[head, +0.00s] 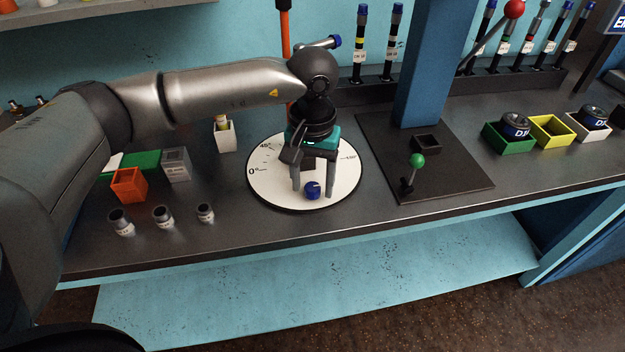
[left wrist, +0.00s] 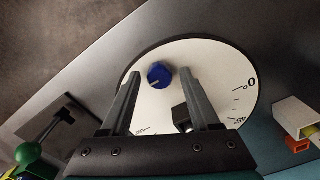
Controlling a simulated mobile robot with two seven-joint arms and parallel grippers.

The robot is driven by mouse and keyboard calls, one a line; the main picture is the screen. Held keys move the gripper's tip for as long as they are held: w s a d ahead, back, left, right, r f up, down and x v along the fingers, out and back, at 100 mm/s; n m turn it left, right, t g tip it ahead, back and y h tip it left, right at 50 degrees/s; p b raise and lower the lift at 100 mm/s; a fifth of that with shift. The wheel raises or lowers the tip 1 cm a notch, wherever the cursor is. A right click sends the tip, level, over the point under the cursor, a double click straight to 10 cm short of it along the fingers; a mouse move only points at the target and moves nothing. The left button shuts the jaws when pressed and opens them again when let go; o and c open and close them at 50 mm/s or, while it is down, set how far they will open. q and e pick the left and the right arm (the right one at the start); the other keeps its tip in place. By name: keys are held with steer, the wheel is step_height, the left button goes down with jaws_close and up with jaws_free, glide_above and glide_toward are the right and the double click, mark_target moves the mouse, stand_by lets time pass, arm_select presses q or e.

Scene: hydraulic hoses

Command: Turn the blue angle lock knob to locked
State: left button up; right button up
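The blue angle lock knob (head: 313,190) sits near the front edge of a round white dial plate (head: 265,185) with angle marks, on the workbench. It also shows in the left wrist view (left wrist: 160,75), with a pale pointer line on its top. My left gripper (head: 312,192) is over the dial with its fingers pointing down, one on either side of the knob in the head view. In the left wrist view the gripper (left wrist: 158,82) has its fingers apart with nothing between their pads; the knob appears beyond the tips. I cannot tell the exact gap. My right gripper is not in view.
A green-knobbed lever (head: 416,162) stands on a dark plate right of the dial. Small cylindrical fittings (head: 163,216) and an orange box (head: 129,185) stand to the left. A blue post (head: 432,70) rises behind. The bench's front edge is close to the dial.

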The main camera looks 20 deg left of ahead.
mark_target(313, 186)
arm_select(q)
steer(key=shift+o, duration=0.2)
step_height(313, 186, up, 15)
steer(key=p, duration=0.1)
steer(key=shift+p, duration=0.4)
steer(key=shift+r, duration=0.1)
